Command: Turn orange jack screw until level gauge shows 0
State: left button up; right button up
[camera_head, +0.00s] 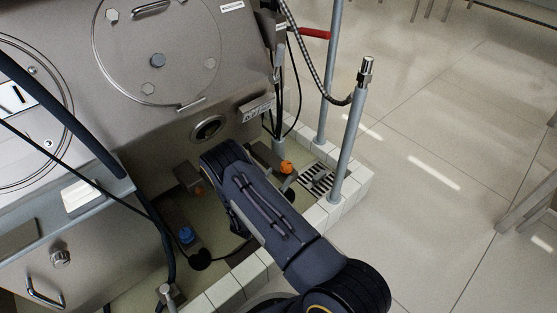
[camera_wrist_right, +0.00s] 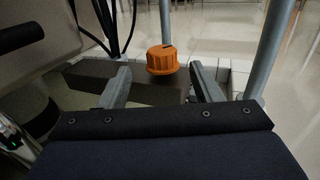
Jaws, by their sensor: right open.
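The orange jack screw (camera_head: 286,167) is a ribbed knob at the foot of the machine, beside a floor grate. In the right wrist view the orange knob (camera_wrist_right: 162,60) stands just beyond the fingertips, roughly centred between them. My right gripper (camera_wrist_right: 163,80) is open and empty, its two grey fingers apart and not visibly touching the knob. In the head view my right arm reaches in from the bottom and hides its fingers. A round dark-rimmed port (camera_head: 208,128) is on the machine front; I cannot tell whether it is the level gauge, and no reading is legible. My left gripper is not in view.
A blue knob (camera_head: 185,235) sits left of my arm. A grey post (camera_head: 350,132) rises at the tiled kerb (camera_head: 357,183) close to the orange knob. Hoses and cables hang nearby. The tiled floor at right is mostly clear.

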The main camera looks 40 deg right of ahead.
aim_at(284, 170)
jog(key=b+x, duration=0.2)
jog(key=x, duration=0.3)
jog(key=shift+d+f, duration=0.1)
jog(key=shift+d, duration=0.15)
jog(key=shift+w+d, duration=0.3)
jog(key=shift+d, duration=0.3)
jog(key=c, duration=1)
jog(key=shift+t, duration=0.3)
